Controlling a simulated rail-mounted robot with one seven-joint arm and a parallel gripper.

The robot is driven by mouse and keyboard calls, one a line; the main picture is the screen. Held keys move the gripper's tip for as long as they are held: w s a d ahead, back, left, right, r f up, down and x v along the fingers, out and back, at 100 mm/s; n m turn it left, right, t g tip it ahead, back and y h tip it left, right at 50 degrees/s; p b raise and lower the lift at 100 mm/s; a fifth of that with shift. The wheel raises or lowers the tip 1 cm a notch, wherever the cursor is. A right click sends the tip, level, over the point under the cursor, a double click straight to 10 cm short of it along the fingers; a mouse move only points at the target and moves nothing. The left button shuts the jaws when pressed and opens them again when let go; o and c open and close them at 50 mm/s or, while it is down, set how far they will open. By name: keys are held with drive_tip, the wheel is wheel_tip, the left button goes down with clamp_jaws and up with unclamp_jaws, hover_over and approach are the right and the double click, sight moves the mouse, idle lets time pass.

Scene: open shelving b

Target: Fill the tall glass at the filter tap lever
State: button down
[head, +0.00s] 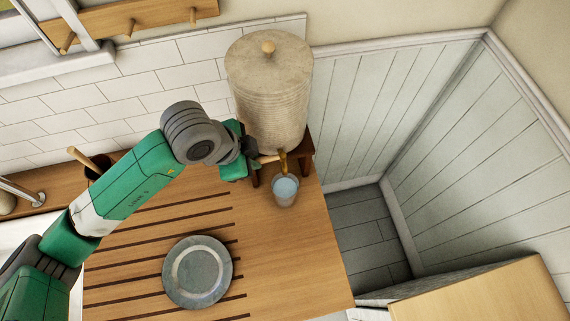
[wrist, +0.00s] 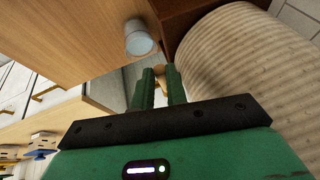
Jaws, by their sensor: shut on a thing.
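The stoneware filter (head: 268,90) stands on a dark wooden stand at the back right of the counter. Its brass tap (head: 283,162) points down over the tall glass (head: 285,195). The glass stands upright on the counter and shows a pale blue round surface near its top; I cannot tell how deep the water is. It also shows in the wrist view (wrist: 140,40), apart from my fingers. My gripper (head: 255,158) is beside the tap, shut on the wooden tap lever (head: 269,158). In the wrist view, the lever's end (wrist: 160,74) shows between my fingertips.
A grey plate (head: 197,271) lies on the grooved drainboard in front. A dark pot with a wooden handle (head: 88,160) stands behind my arm at the left. The counter's right edge is close to the glass, with a gap down to the floor (head: 365,235) beyond it.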

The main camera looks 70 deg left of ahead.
drive_tip(key=c, duration=1.3)
unclamp_jaws()
drive_tip(key=shift+a, duration=0.1)
drive_tip(key=v, duration=0.7)
drive_tip(key=shift+s+r, duration=0.2)
drive_tip(key=shift+r, duration=0.1)
